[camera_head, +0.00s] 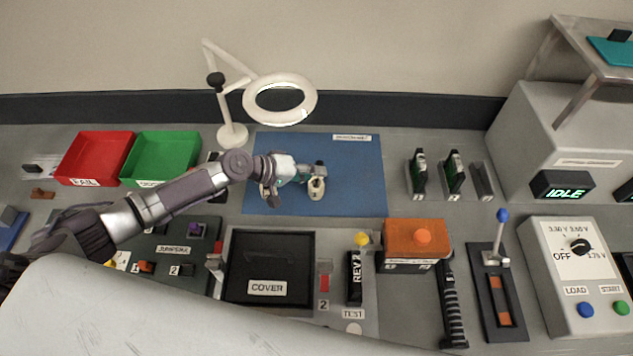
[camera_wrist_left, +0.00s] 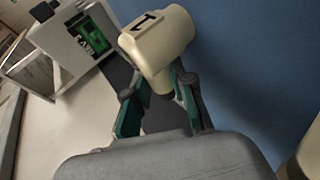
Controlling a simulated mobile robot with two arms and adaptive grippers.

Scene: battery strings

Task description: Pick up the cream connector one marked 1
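The cream connector marked 1 (camera_wrist_left: 158,42) is large in the left wrist view, its label facing the camera. In the head view it shows as a small cream piece (camera_head: 316,187) over the blue mat (camera_head: 350,175). My left gripper (camera_head: 314,174) reaches it from the left. In the wrist view the two green-lined fingers of the left gripper (camera_wrist_left: 160,88) converge on the connector, one at each side, and appear shut on it. The connector partly hides the fingertips. I cannot tell whether it touches the mat. My right gripper is not in view.
Another cream piece (camera_head: 266,191) lies under my left arm; a cream edge (camera_wrist_left: 308,155) shows in the wrist view. A white ring lamp (camera_head: 280,80) stands behind. Red (camera_head: 96,153) and green (camera_head: 160,155) bins are left; black modules (camera_head: 418,172) are right. The mat's right part is clear.

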